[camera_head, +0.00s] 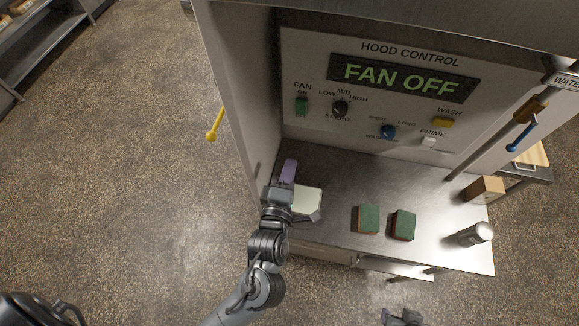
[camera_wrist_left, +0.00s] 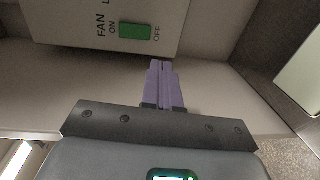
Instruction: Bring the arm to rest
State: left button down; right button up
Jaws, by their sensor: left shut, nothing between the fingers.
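My left gripper (camera_head: 289,166) reaches in over the counter of the hood control station, with its lilac fingers pointing at the back panel. In the left wrist view the fingers (camera_wrist_left: 161,66) are pressed together with nothing between them. They lie just below the green fan switch (camera_wrist_left: 136,31); I cannot tell whether they touch the panel. In the head view the fan switch (camera_head: 301,106) is at the panel's left, and the display (camera_head: 402,78) reads FAN OFF. A dark part, seemingly my right gripper (camera_head: 402,318), shows at the bottom edge; its fingers are unclear.
Two green-topped blocks (camera_head: 369,218) (camera_head: 403,225), a pale block (camera_head: 307,203) beside my left wrist, and a white-capped cylinder (camera_head: 475,234) are on the counter. A wooden box (camera_head: 484,190) is at its right edge. A yellow-handled lever (camera_head: 212,135) sticks out left. Open floor lies left.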

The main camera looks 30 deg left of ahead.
pick_arm(q)
jog(key=s+a+r+m+g+h+p, duration=0.2)
jog(key=s+a+r+m+p, duration=0.3)
jog(key=p, duration=0.4)
jog(key=s+a+f+m+g+h+p, duration=0.1)
jog(key=s+f+m+g, duration=0.4)
jog(key=s+m+g, duration=0.5)
jog(key=s+m+h+p, duration=0.1)
jog(key=s+m+p, duration=0.1)
jog(key=m, duration=0.5)
jog(key=shift+s+a+m+g, duration=0.2)
jog(key=shift+s+m+g, duration=0.15)
jog(key=shift+s, duration=0.55)
jog(key=shift+f, duration=0.1)
